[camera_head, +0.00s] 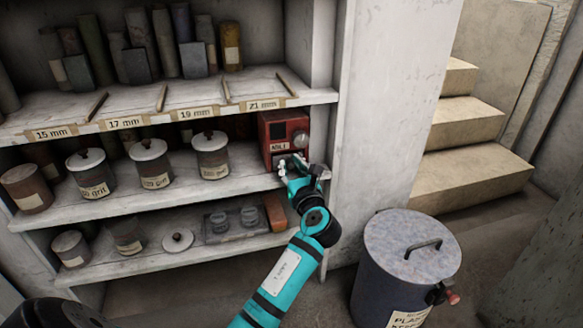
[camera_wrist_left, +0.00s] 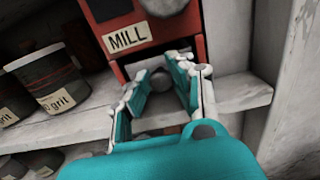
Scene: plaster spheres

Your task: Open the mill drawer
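The mill (camera_head: 285,130) is a red box with a grey dial and a MILL label, standing at the right end of the middle shelf. In the left wrist view the mill (camera_wrist_left: 188,28) fills the top, with its drawer front (camera_wrist_left: 150,62) low under the label. A grey round knob (camera_wrist_left: 160,79) shows there, between my fingers. My left gripper (camera_head: 296,167) is in front of the mill's lower part. In the wrist view the left gripper (camera_wrist_left: 158,80) is open, fingers on either side of the knob; contact cannot be told. My right gripper is not in view.
Lidded grit jars (camera_head: 211,156) stand left of the mill on the same shelf. A white upright wall (camera_head: 385,120) is close on the right. A blue lidded bin (camera_head: 400,275) stands on the floor at right. Below are jars and an orange block (camera_head: 274,212).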

